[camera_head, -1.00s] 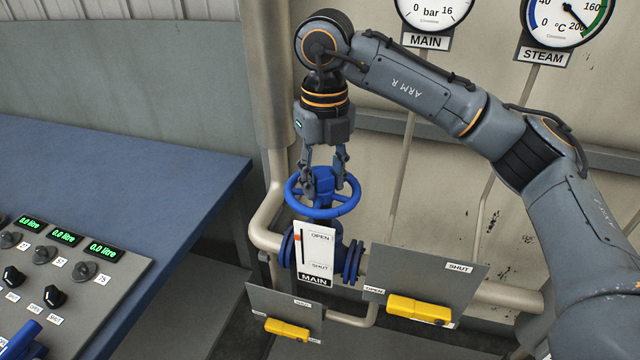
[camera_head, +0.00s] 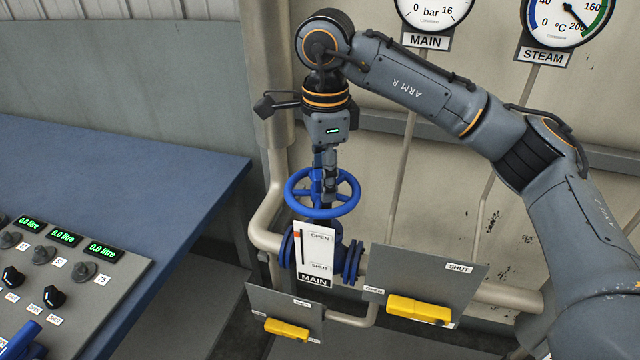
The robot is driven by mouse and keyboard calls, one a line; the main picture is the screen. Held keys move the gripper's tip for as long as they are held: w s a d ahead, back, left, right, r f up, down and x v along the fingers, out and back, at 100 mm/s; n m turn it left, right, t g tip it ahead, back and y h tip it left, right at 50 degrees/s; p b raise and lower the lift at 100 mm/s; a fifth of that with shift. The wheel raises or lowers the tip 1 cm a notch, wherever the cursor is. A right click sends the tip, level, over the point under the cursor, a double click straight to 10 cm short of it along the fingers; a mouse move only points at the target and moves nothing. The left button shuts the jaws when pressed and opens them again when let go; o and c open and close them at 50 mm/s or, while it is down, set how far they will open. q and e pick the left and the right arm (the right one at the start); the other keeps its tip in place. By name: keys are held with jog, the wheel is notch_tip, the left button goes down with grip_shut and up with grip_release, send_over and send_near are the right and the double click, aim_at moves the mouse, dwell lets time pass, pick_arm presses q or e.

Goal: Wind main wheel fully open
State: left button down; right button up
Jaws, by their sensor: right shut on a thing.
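The blue main wheel (camera_head: 351,205) lies flat on top of its blue valve, below the MAIN gauge. My right gripper (camera_head: 329,190) points straight down over the wheel's middle and is shut on the wheel's hub. Its fingers line up one behind the other, so the far finger is mostly hidden. The white MAIN plate (camera_head: 316,252) stands in front of the valve, with OPEN at the top and SHUT lower down. A small orange-red mark (camera_head: 297,234) shows at its left side, level with OPEN. My left gripper is not in view.
Two grey plates with yellow handles (camera_head: 419,309) (camera_head: 287,329) stand below and right of the valve. Beige pipes (camera_head: 266,222) run around it. A blue bench (camera_head: 110,175) with a control panel (camera_head: 70,272) is at left. The MAIN gauge (camera_head: 432,10) is cut off.

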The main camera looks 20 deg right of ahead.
jog(key=n, duration=0.4)
jog(key=shift+s+f+n, duration=0.1)
jog(key=shift+f+n, duration=0.15)
jog(key=shift+n, duration=0.05)
jog(key=n, duration=0.4)
jog(key=o, duration=0.7)
jog(key=shift+f+n, duration=0.1)
jog(key=shift+n, duration=0.6)
jog(key=shift+o, duration=1.3)
jog(key=shift+s+d+r, duration=0.1)
jog(key=shift+r, duration=0.1)
jog(key=shift+r, duration=0.15)
